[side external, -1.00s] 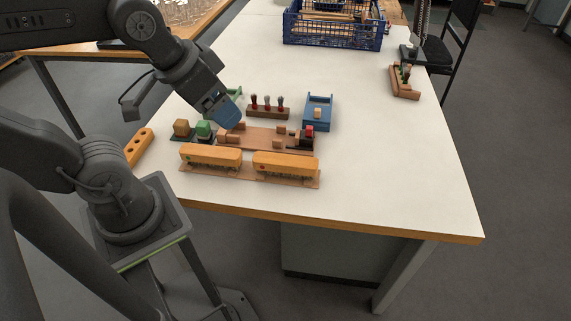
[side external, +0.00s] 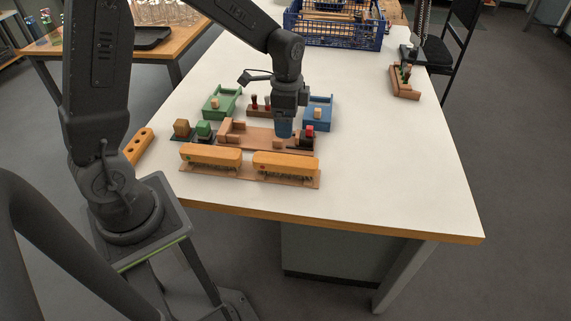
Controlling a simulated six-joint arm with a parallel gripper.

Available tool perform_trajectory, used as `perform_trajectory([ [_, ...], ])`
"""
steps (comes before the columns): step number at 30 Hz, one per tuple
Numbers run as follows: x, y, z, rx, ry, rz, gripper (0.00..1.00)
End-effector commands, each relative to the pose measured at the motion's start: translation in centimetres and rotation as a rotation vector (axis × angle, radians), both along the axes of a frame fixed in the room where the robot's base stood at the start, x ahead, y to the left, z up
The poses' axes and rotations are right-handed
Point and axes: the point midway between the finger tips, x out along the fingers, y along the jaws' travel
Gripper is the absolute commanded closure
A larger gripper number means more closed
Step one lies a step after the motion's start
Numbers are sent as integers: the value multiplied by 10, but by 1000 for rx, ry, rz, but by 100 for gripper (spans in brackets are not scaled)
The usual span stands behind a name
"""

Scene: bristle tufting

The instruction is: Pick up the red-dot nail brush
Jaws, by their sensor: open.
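Two long yellow-orange brushes lie bristles down on a thin wooden board (side external: 247,176) at the front of the table: a left brush (side external: 212,154) and a right brush (side external: 286,163). The end dots are too small for me to tell surely which one is red.
A red-topped block (side external: 308,133) stands just right of my gripper. A blue tray (side external: 320,113), a green tray (side external: 221,103) and a rack with red-topped pegs (side external: 261,106) sit behind. A green-topped block (side external: 204,129) stands left.

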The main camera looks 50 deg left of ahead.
Motion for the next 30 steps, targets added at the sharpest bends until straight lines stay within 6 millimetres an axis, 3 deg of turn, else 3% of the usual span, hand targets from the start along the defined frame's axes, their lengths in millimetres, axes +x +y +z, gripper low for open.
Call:
perform_trajectory([
  [12, 0, 0, -70, -1, 8, -4, 21],
  [20, -1, 0, -90, -1, 4, -3, 21],
  [30, -4, 0, -134, -1, 5, -3, 21],
])
